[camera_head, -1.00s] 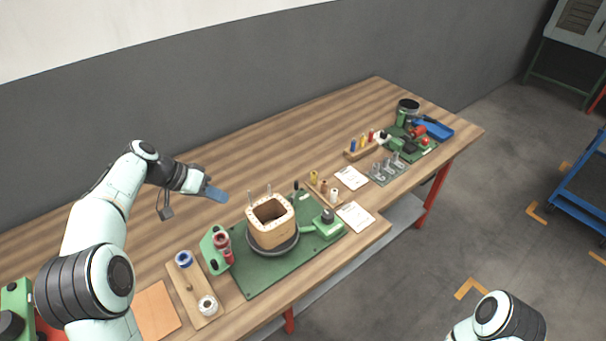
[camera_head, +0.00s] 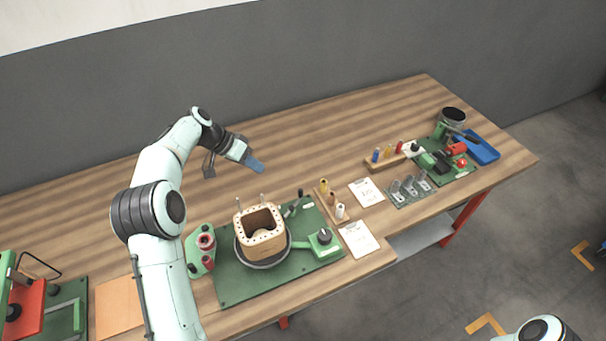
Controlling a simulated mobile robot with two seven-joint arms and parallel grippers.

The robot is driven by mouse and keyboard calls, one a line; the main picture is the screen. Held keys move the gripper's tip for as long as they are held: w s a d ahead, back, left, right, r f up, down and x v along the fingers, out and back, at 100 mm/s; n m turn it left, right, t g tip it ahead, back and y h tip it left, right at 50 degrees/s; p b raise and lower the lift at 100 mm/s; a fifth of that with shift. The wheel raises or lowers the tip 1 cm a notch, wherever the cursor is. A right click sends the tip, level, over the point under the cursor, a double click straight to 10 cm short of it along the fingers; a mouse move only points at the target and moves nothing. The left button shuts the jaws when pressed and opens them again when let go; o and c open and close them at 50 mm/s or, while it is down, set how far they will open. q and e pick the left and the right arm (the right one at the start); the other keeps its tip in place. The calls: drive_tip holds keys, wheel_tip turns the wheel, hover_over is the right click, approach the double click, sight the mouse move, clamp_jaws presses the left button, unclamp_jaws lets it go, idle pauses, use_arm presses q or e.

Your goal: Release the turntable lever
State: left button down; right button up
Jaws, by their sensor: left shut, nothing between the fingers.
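The turntable (camera_head: 264,262) is a dark round disc on a green base plate (camera_head: 232,289) on the wooden bench. A square wooden coil former (camera_head: 260,238) with thin upright pins stands on it. A small dark lever (camera_head: 300,194) sticks up at the plate's back right, behind the former. A green block with a black knob (camera_head: 324,238) is at the plate's right. My left gripper (camera_head: 256,165) is shut and empty, above the bench behind the former, apart from the lever. My right gripper is out of view; only part of that arm shows at the bottom right.
A green spool holder (camera_head: 201,250) stands left of the plate, close to my left arm. Spools in a wooden rack (camera_head: 331,202) and paper sheets (camera_head: 359,239) lie to its right. A blue tray (camera_head: 479,147) is at the far right. The back of the bench is clear.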

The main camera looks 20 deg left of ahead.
use_arm(q)
drive_tip(key=shift+w, duration=0.2)
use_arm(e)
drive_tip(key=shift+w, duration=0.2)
use_arm(q)
drive_tip(key=shift+s, duration=0.15)
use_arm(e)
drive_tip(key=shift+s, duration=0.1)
use_arm(q)
drive_tip(key=x, duration=1)
drive_tip(key=shift+d+f, duration=0.1)
drive_tip(key=shift+d, duration=1.4)
drive_tip(key=shift+s+d, duration=0.1)
drive_tip(key=shift+d, duration=0.45)
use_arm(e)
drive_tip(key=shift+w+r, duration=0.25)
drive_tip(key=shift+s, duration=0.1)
